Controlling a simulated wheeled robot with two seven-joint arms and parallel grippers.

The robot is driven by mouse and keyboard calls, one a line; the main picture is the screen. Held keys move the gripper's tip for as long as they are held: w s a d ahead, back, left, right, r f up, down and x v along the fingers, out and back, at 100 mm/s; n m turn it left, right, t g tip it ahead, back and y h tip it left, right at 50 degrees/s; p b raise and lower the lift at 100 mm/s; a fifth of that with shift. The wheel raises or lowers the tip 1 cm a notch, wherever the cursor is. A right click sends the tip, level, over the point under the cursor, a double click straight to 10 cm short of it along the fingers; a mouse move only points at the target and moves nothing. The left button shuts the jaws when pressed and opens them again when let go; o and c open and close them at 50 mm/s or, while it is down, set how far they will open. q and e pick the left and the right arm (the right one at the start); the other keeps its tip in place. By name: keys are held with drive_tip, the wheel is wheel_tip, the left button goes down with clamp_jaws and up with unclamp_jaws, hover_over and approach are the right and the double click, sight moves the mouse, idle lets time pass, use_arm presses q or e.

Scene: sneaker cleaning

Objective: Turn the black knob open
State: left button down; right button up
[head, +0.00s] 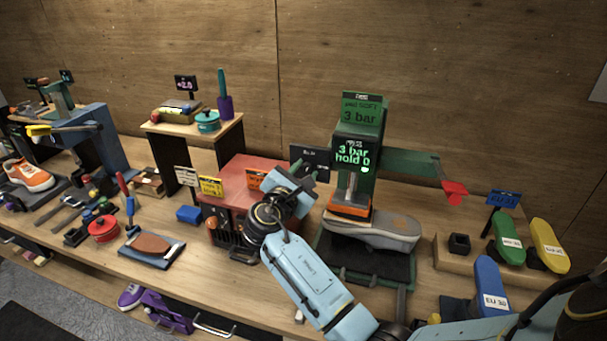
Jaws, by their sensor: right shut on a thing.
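My right gripper (296,187) reaches in from the lower right on a light blue arm. It is at the right end of the red box (245,172), beside the green press (372,140). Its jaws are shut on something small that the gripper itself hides. I cannot make out the black knob or which way it is turned. The press display (352,156) reads "3 bar hold 0" in green. Its orange pad (350,206) rests on a grey shoe (375,231). My left gripper is not in view.
A dark panel (317,156) stands just behind my right gripper. The press's red-ended lever (455,190) sticks out to the right. Green (508,240), yellow (549,247) and blue (490,288) shoe forms stand at the right. A brush, a red round tin (103,229) and other tools lie left.

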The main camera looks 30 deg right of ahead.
drive_tip(key=m, duration=0.2)
drive_tip(key=shift+f+m, duration=0.15)
drive_tip(key=shift+m, duration=0.25)
drive_tip(key=m+b, duration=0.1)
drive_tip(key=m, duration=0.2)
drive_tip(key=shift+s+y+b, duration=0.1)
drive_tip(key=shift+y+b, duration=0.25)
drive_tip(key=shift+y, duration=0.05)
drive_tip(key=m+b, duration=0.1)
drive_tip(key=m, duration=0.2)
drive_tip(key=shift+m+t+y+b, duration=0.35)
drive_tip(key=shift+m+b, duration=0.8)
drive_tip(key=shift+m, duration=0.75)
drive_tip(key=o, duration=0.9)
drive_tip(key=shift+r, duration=0.2)
drive_tip(key=shift+o, duration=0.2)
drive_tip(key=b+v, duration=0.2)
drive_tip(key=v, duration=1.1)
drive_tip(key=shift+s, duration=0.2)
